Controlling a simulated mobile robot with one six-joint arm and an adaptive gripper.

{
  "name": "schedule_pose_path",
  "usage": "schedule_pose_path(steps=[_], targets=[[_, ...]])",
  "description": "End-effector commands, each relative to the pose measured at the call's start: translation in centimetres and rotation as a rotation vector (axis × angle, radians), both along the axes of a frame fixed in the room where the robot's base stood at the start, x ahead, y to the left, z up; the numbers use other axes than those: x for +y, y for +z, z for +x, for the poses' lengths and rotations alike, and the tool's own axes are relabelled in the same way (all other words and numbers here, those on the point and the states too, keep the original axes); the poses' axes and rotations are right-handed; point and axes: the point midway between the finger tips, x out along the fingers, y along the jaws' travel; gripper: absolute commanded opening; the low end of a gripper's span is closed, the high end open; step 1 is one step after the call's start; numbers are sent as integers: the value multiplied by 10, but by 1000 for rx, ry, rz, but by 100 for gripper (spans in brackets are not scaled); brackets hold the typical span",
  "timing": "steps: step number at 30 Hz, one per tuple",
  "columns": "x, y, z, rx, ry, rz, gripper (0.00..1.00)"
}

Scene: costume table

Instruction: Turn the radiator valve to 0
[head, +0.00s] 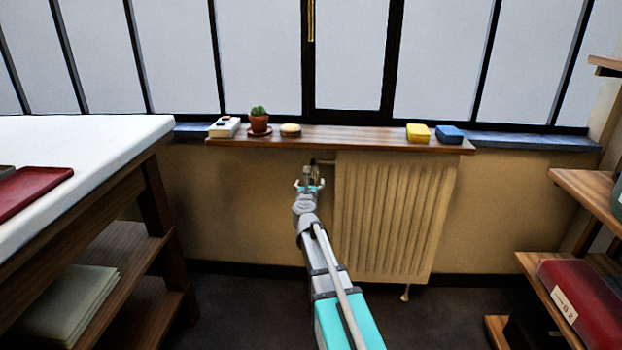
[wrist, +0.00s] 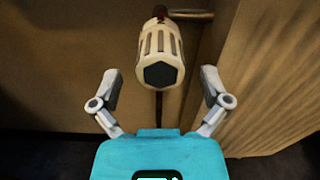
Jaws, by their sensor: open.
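The radiator valve (wrist: 160,58) shows in the wrist view as a cream, ribbed knob with a dark end cap facing me. I cannot read any numbers on it. It sits on a pipe at the upper left corner of the cream radiator (head: 390,220), and in the head view my gripper mostly hides it. My gripper (head: 310,180) is open and empty. In the wrist view its two fingers (wrist: 160,95) stand to the left and right of the knob's near end, apart from it.
A wooden shelf (head: 350,137) runs above the radiator and valve. On it are a potted cactus (head: 259,122), a white box (head: 224,127), a round tan item (head: 291,130), a yellow block (head: 418,132) and a blue block (head: 450,134). A white-topped table (head: 100,140) stands left, wooden shelving (head: 580,190) right.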

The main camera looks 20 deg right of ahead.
Motion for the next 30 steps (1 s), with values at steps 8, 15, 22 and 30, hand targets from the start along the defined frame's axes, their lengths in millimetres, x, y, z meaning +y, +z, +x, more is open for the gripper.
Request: schedule_pose_path(steps=[8,15,22,30], targets=[[-14,0,28,0,0,0,97],[-17,0,32,0,1,0,97],[-17,0,32,0,0,0,95],[-17,0,32,0,0,0,45]])
